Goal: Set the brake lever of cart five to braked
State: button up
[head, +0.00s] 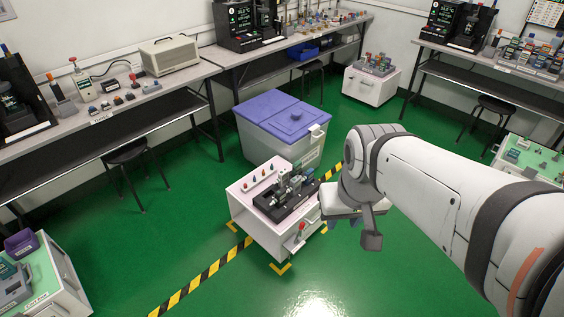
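A white cart (254,232) stands in the middle of the floor, on yellow corner marks. A small lever with a red knob (300,228) sits on a plate at its front right edge. The lever's setting cannot be told, and I cannot read a number on the cart. My gripper (368,238) hangs to the right of this cart, apart from the lever. One grey finger shows clearly; the rest is mostly hidden by my own wrist, so its opening cannot be told. I see nothing held in it.
The cart carries a black fixture (288,196). A bin with a purple lid (283,113) stands behind it. Other carts stand at lower left (62,288), at the back (366,88) and at right (524,165). Benches line the walls. The green floor in front is clear.

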aim_at(301, 227)
jog(key=u, duration=0.2)
jog(key=i, duration=0.85)
jog(key=z, duration=0.95)
jog(key=k, duration=1)
jog(key=u, duration=0.25)
jog(key=i, duration=1)
jog(key=u, duration=0.05)
